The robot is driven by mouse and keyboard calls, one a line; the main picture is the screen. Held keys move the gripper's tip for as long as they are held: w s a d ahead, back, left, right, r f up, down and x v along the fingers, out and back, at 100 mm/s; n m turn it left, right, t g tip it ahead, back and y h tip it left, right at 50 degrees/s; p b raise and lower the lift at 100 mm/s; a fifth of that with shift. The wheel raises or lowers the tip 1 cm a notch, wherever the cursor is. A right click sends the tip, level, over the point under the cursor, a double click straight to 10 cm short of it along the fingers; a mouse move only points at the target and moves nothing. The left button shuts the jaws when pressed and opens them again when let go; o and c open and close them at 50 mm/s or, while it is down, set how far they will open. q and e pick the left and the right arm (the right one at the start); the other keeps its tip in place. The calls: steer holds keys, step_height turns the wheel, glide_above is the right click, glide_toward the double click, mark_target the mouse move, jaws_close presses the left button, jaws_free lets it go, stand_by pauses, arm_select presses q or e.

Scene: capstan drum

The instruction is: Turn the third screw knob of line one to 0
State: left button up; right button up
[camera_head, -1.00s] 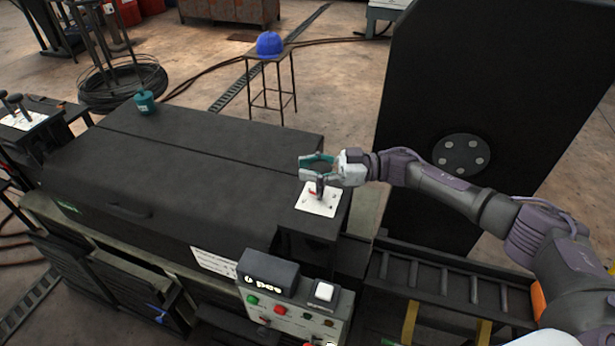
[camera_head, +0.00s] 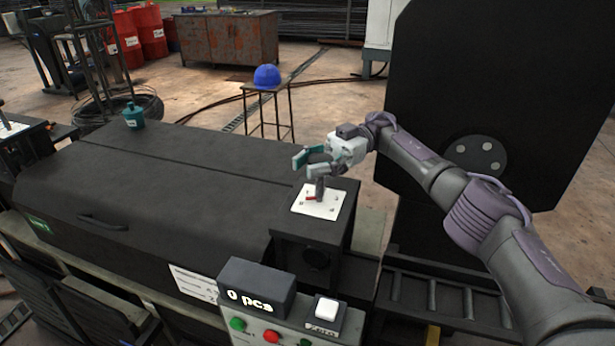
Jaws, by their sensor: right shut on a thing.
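The screw knob (camera_head: 319,189) stands upright on a white dial plate (camera_head: 334,205) on top of a dark box at the right end of the machine. A red pointer (camera_head: 310,198) at its base points left. The dial marks are too small to read. My right gripper (camera_head: 308,164), with teal finger pads, is at the knob's top and shut on it; the fingers partly hide the contact. My left gripper is not in view.
A counter display (camera_head: 257,290) showing "0 pcs" and a white Zero button (camera_head: 326,309) stand in front. A teal container (camera_head: 133,116) sits on the machine cover (camera_head: 170,185). A blue helmet (camera_head: 267,76) rests on a stool behind. A large dark panel (camera_head: 490,90) stands at right.

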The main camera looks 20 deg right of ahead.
steer(key=shift+d, duration=0.15)
stand_by(0.3)
steer(key=o, duration=0.8)
steer(key=shift+o, duration=0.9)
steer(key=shift+d, duration=0.2)
steer(key=shift+a, duration=0.2)
step_height(320, 180, up, 10)
steer(key=shift+r, duration=0.1)
